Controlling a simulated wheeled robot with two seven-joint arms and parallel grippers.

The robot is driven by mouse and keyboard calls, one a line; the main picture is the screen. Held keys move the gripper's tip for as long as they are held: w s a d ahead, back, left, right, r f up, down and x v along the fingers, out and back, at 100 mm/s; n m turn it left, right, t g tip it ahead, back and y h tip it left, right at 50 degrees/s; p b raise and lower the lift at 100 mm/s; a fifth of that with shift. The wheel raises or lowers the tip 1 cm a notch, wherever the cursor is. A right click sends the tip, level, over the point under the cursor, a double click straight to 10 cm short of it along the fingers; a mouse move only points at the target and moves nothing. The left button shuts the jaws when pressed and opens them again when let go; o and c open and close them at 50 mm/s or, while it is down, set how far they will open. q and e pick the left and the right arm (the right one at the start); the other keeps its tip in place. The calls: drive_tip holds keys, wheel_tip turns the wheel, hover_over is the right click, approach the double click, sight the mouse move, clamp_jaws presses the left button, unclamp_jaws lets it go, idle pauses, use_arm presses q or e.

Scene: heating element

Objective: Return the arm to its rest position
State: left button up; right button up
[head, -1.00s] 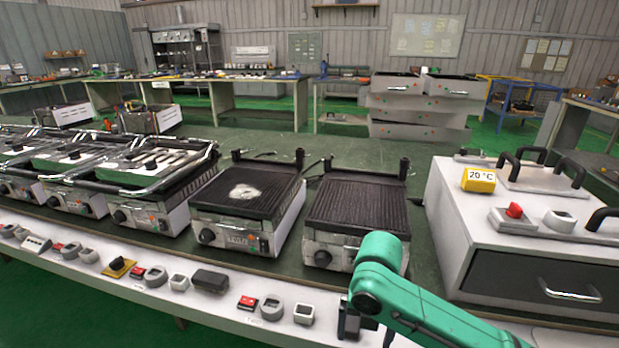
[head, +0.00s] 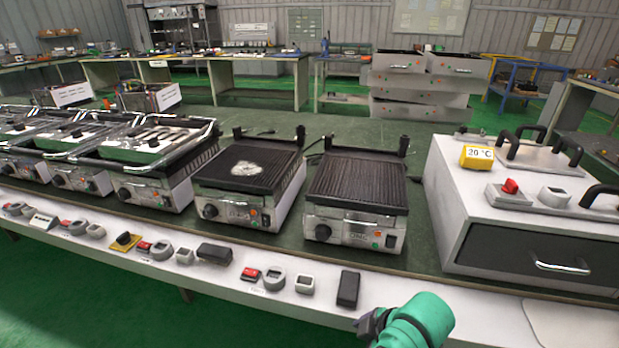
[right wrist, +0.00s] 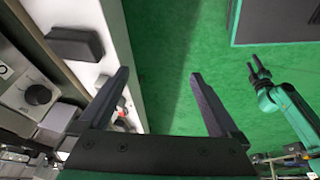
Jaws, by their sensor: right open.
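In the head view, my right arm's green link (head: 420,320) comes in at the bottom right. Its dark gripper (head: 370,323) sits just off the front edge of the white ledge, partly cut off and small. In the right wrist view, my right gripper (right wrist: 160,76) is open with nothing between its fingers. Green floor lies beyond the fingers. My left arm's green links and gripper (right wrist: 256,66) show at the right of that view, over the floor; its jaw state is too small to tell. My left gripper is not in the head view.
A black block (head: 347,289) lies on the white ledge (head: 270,300) close to my right gripper; it also shows in the wrist view (right wrist: 75,43). Several grills (head: 355,190) and a white heater box with a drawer (head: 530,215) stand behind. Floor in front is clear.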

drive_tip(key=s+d+f+m+h, duration=0.4)
drive_tip(key=s+d+m, duration=0.5)
drive_tip(key=d+m, duration=0.45)
wheel_tip(320, 180, down, 16)
drive_tip(key=s+n+p, duration=0.1)
drive_tip(key=p, duration=0.5)
drive_tip(key=s+d+f+g+p, duration=0.1)
drive_tip(key=s+f+p, duration=0.1)
drive_tip(key=s+f, duration=0.3)
drive_tip(key=s+d+f+g+p, duration=0.1)
drive_tip(key=s+f+p, duration=0.2)
drive_tip(key=s, duration=0.9)
wheel_tip(320, 180, down, 3)
drive_tip(key=shift+s+d+r, duration=0.1)
drive_tip(key=shift+s+d, duration=0.1)
drive_tip(key=shift+d, duration=0.15)
